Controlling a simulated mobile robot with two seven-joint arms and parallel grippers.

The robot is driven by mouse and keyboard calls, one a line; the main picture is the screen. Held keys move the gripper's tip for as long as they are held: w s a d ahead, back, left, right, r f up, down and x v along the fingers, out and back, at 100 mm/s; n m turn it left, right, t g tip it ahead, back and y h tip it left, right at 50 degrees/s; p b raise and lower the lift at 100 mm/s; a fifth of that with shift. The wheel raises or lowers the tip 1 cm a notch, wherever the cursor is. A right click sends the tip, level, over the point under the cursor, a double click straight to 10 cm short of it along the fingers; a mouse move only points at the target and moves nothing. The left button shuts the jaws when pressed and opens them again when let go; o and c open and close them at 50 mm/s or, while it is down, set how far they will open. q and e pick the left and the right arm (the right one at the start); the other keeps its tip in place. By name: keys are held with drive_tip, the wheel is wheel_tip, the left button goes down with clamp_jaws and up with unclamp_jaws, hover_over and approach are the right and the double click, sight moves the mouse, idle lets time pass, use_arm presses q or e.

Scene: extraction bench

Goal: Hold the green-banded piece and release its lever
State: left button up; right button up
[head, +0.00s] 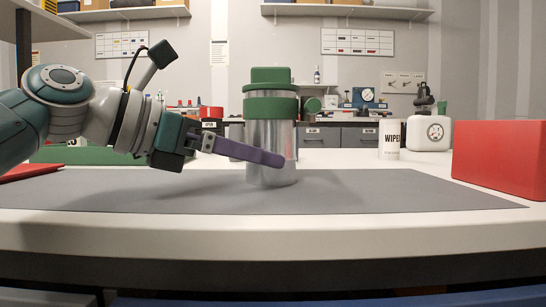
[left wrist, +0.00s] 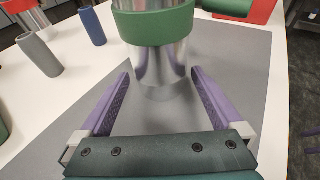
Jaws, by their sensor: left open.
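The green-banded piece (head: 270,150) is a silver metal cylinder with a green band and a green cap, standing upright on the grey mat. A green part (head: 313,104) juts from its right side near the band, perhaps the lever. The left wrist view shows the piece (left wrist: 158,65) and a green bar (left wrist: 226,7) beside its band. My left gripper (head: 270,156) is open, its purple fingers either side of the lower metal body, below the band. In the left wrist view, gaps show between the fingers (left wrist: 160,78) and the metal. My right gripper is not in view.
The grey mat (head: 400,193) is bare around the piece. A red box (head: 500,158) stands at the right, near a white wipes tub (head: 389,139). In the left wrist view a grey bottle (left wrist: 39,54) and a blue bottle (left wrist: 92,26) stand left.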

use_arm(q)
drive_tip(key=shift+x, duration=1.55)
drive_tip(key=shift+r, duration=0.1)
drive_tip(key=shift+c, duration=0.2)
drive_tip(key=c, duration=0.9)
drive_tip(key=shift+o, duration=0.2)
